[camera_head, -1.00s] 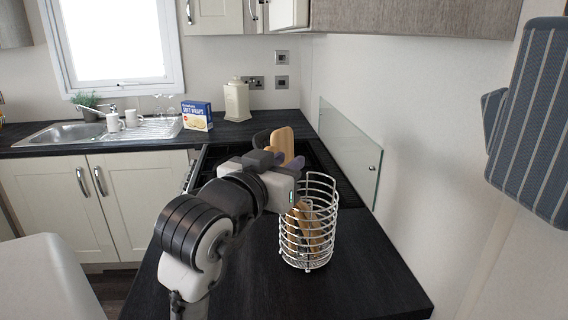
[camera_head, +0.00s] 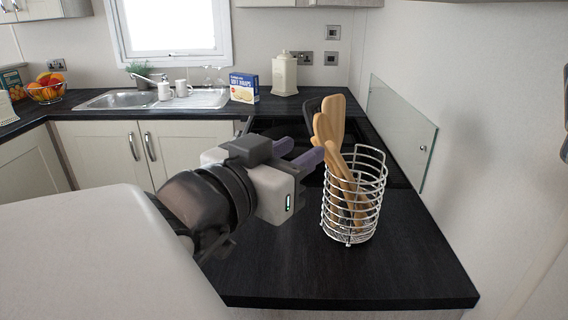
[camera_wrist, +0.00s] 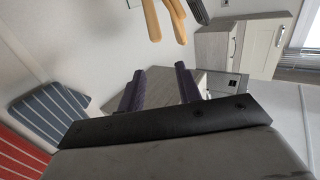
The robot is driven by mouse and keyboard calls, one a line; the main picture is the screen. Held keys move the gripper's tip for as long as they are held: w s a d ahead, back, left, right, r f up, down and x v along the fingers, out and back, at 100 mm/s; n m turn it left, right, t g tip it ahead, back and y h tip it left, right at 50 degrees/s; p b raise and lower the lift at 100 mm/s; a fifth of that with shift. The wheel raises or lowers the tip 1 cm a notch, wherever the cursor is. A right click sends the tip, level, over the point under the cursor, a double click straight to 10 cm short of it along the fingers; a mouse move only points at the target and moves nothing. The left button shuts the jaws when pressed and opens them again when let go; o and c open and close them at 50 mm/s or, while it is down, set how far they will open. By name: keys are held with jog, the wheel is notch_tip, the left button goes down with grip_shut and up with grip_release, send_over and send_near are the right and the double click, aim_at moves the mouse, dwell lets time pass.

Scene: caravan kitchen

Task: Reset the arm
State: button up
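My gripper (camera_head: 302,155) is over the dark worktop, left of the wire utensil holder and apart from it. Its two purple fingers are spread with nothing between them, as the wrist view also shows (camera_wrist: 160,88). In the wrist view the wooden utensils (camera_wrist: 172,18) show at the top, beyond the fingers.
A glass panel (camera_head: 403,125) stands along the right wall behind the hob. The sink (camera_head: 140,99), a soft wraps box (camera_head: 244,88), a cream canister (camera_head: 284,76) and a fruit bowl (camera_head: 46,92) are at the back. The front worktop (camera_head: 300,275) is bare.

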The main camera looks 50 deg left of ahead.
jog(key=shift+v, duration=1.1)
